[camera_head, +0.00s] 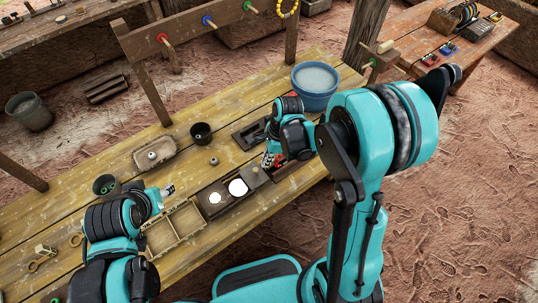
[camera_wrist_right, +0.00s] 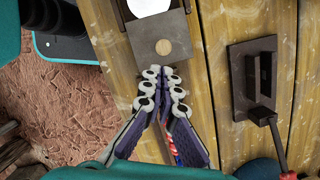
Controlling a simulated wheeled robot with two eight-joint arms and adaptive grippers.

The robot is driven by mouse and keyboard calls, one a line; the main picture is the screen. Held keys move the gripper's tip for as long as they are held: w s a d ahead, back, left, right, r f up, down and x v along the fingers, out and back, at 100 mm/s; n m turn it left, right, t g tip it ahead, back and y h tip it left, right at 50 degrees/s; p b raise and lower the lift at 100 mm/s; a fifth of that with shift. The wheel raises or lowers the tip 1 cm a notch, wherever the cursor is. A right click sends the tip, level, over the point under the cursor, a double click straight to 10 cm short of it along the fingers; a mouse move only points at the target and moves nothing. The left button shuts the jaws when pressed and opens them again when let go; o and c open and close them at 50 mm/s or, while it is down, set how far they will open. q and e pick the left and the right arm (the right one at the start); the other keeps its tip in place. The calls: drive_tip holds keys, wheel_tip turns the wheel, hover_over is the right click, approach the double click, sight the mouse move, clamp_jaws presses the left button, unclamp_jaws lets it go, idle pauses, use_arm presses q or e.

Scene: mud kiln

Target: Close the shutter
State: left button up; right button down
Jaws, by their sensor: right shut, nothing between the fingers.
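The shutter unit is a dark panel (camera_head: 215,212) on the plank table, with two bright white round openings. At its right end is a grey plate with a round wooden knob (camera_head: 256,170). In the right wrist view the plate (camera_wrist_right: 163,36) and knob (camera_wrist_right: 163,47) lie just beyond my fingertips, and part of one white opening (camera_wrist_right: 150,6) shows past the plate. My right gripper (camera_wrist_right: 162,86) is shut and empty, close to the plate's near edge; contact is unclear. My left gripper (camera_head: 168,190) is over the table, left of the panel; its finger opening is too small to judge.
A wooden divided tray (camera_head: 175,228) adjoins the panel's left. A dark fixture (camera_wrist_right: 252,80) lies right of my right gripper in the wrist view. A blue bucket (camera_head: 315,86), a dark cup (camera_head: 201,133) and a shallow dish (camera_head: 155,153) stand behind. A peg rack spans the far edge.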

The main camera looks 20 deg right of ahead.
drive_tip(key=shift+b+x, duration=0.3)
drive_tip(key=shift+x, duration=1.05)
hover_over(247, 183)
drive_tip(key=shift+d+b, duration=0.3)
drive_tip(key=shift+b, duration=0.15)
drive_tip(key=shift+a, duration=0.3)
drive_tip(key=shift+d, duration=0.1)
drive_tip(key=shift+r, duration=0.15)
